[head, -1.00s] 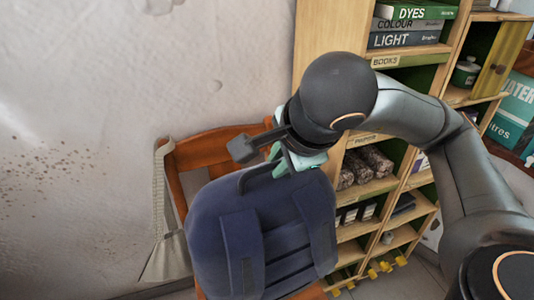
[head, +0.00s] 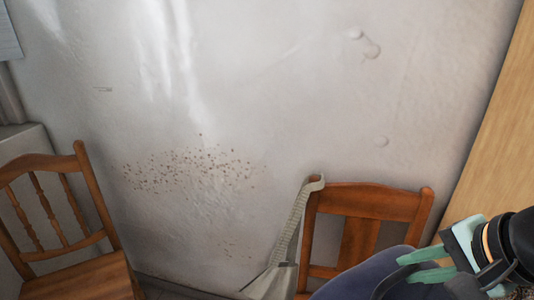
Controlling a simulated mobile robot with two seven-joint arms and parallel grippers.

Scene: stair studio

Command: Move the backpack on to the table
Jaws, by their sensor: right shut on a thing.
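The dark blue backpack (head: 362,278) shows at the bottom edge, in front of a wooden chair; only its upper part is in view. My right gripper (head: 424,266), with pale green fingers, comes in from the lower right and is shut on the backpack's top handle. Whether the backpack rests on the chair seat or hangs free is hidden below the frame. My left gripper is not in view. No table shows.
A wooden chair (head: 368,203) stands against the stained wall, with a grey-beige strapped bag (head: 277,278) hanging at its left post. Another wooden chair (head: 88,275) stands at the left. A wooden panel (head: 495,130) rises at the right. Between the chairs is a gap.

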